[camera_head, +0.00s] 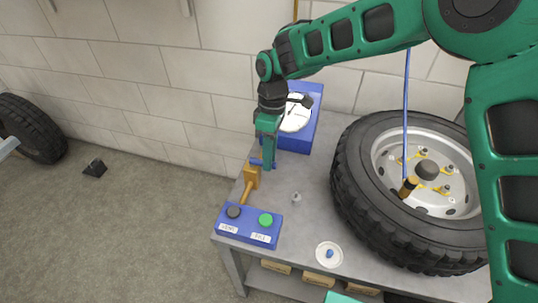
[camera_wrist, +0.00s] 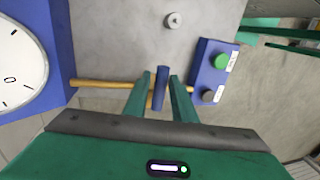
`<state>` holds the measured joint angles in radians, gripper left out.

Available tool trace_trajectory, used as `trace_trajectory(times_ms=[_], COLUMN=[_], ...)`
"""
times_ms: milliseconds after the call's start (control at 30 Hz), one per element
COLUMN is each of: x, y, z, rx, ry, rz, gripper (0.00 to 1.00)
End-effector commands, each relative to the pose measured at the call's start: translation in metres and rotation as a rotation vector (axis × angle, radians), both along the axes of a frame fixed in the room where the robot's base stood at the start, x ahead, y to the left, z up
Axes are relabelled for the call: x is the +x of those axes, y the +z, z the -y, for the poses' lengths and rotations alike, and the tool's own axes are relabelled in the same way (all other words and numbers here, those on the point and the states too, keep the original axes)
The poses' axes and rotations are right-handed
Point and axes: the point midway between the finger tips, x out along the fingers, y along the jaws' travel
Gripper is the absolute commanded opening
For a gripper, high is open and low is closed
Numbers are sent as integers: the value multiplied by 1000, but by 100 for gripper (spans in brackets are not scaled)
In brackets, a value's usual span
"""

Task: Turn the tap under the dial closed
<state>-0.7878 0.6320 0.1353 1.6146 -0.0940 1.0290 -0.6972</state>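The tap's blue lever (camera_head: 263,163) sits on a brass valve body (camera_head: 252,176) on a brass pipe, at the table's left edge. The blue box with the white dial (camera_head: 294,114) stands just behind it. My gripper (camera_head: 267,148) reaches down to the lever from above. In the wrist view the blue lever (camera_wrist: 161,86) stands between the two green fingers of my gripper (camera_wrist: 160,76), with a narrow gap on each side. The fingers look open around it, not clamped. Part of the valve is hidden behind the fingers.
A blue button box (camera_head: 247,226) with black and green buttons is at the table's front left corner. A large wheel (camera_head: 352,190) lies on the right. A white disc with a blue knob (camera_head: 330,255) lies near the front edge. The middle of the table is mostly clear.

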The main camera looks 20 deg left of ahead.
Motion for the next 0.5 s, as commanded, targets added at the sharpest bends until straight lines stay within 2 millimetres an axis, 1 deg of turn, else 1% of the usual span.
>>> trace_trajectory(times_ms=[333, 433, 500], x=[0, 1, 3], y=[1, 7, 15], z=[-1, -1, -2], rx=[2, 3, 4], ry=[1, 0, 0], rz=[0, 1, 1], gripper=[35, 35, 35])
